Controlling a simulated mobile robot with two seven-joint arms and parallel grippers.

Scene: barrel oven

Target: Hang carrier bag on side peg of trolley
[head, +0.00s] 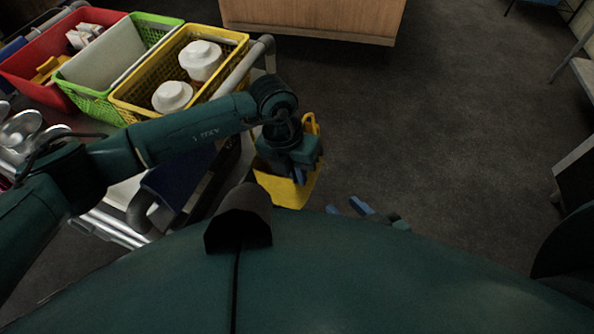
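A yellow carrier bag (284,190) is beside the right end of the trolley (108,228), with a yellow handle part rising at its upper right. My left gripper (298,172) is over the bag and covers its upper part. Its fingers overlap the yellow, and I cannot tell whether they are shut on the bag or its handle. My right gripper (348,208) shows only its blue fingertips past the edge of my body, apart from each other and right of the bag. I cannot make out the side peg. My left arm hides part of the trolley's side.
Red (45,62), green (98,105) and yellow (150,100) baskets stand on the trolley, the yellow one holding white lidded tubs (201,60). A wooden cabinet (315,18) stands at the back.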

